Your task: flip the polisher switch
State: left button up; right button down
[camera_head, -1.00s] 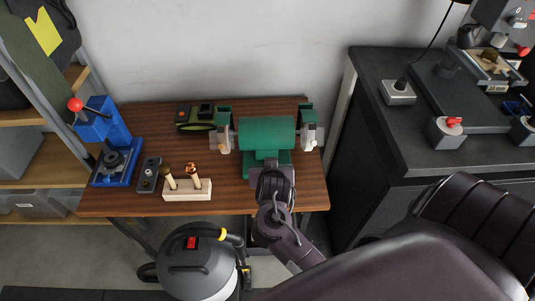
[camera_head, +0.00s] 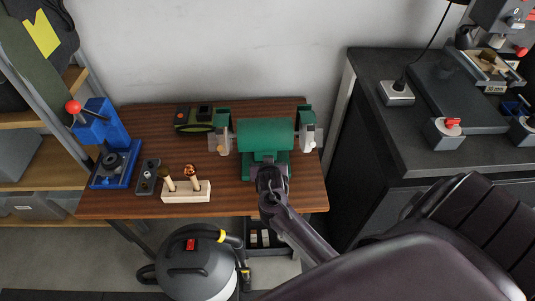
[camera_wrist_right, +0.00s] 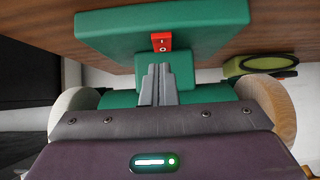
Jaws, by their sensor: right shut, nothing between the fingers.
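The green polisher (camera_head: 266,133) stands at the right of the wooden workbench, with a wheel at each end. In the right wrist view its green base (camera_wrist_right: 110,35) carries a red rocker switch (camera_wrist_right: 161,42) with white marks. My right gripper (camera_wrist_right: 160,68) is shut and empty, its fingertips just below the switch in that view; I cannot tell if they touch it. In the head view my right gripper (camera_head: 268,168) covers the front of the polisher base and hides the switch. My left gripper is not in view.
On the bench (camera_head: 140,207) are a blue press (camera_head: 98,125), a dark plate (camera_head: 149,177), a pale block with wooden-handled tools (camera_head: 186,195) and a green-black device (camera_head: 195,118). A vacuum (camera_head: 195,268) stands on the floor. A dark cabinet (camera_head: 440,140) is at right.

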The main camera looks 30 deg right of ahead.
jog(key=shift+f, duration=0.65)
jog(key=shift+w+r, duration=0.1)
jog(key=shift+f+g, duration=0.2)
jog(key=shift+g, duration=0.1)
jog(key=shift+d, duration=0.1)
jog(key=shift+w+d+r+p, duration=0.3)
jog(key=shift+w+d, duration=0.05)
jog(key=shift+w, duration=0.3)
